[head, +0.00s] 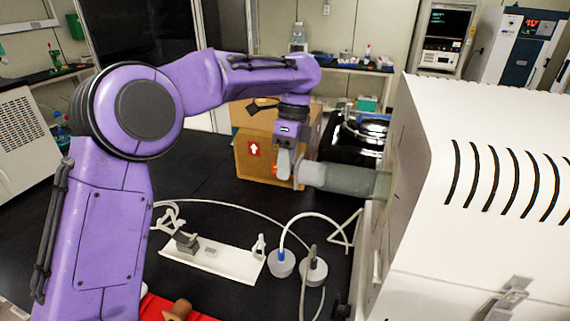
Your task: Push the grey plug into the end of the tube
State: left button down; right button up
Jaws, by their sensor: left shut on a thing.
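The tube (358,181) is a grey-green translucent cylinder that sticks out to the left from the side of the white machine (437,195). The light grey plug (313,174) is at the tube's free left end, in line with it. I cannot tell how deep the plug sits in the tube. My left gripper (297,178) is shut on the plug from its left side, with the purple arm reaching over from the left. My right gripper is not in view.
A cardboard box (262,160) stands just behind the gripper. On the black bench below are a white tray (222,260), two round grey weights or stoppers (281,264) and loose cables. A red mat (160,309) lies at the front. The bench's left part is clear.

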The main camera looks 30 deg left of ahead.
aim_at(305, 167)
pick_arm(q)
jog(key=shift+d, duration=0.25)
dwell(0.4)
jog(key=shift+w+d, duration=0.25)
jog(key=shift+d, duration=0.65)
jog(key=shift+w+d, duration=0.25)
jog(key=shift+d, duration=0.65)
jog(key=c, duration=0.9)
grip_release()
jog(key=shift+o, duration=0.2)
jog(key=shift+r, duration=0.1)
jog(key=shift+v, duration=3.4)
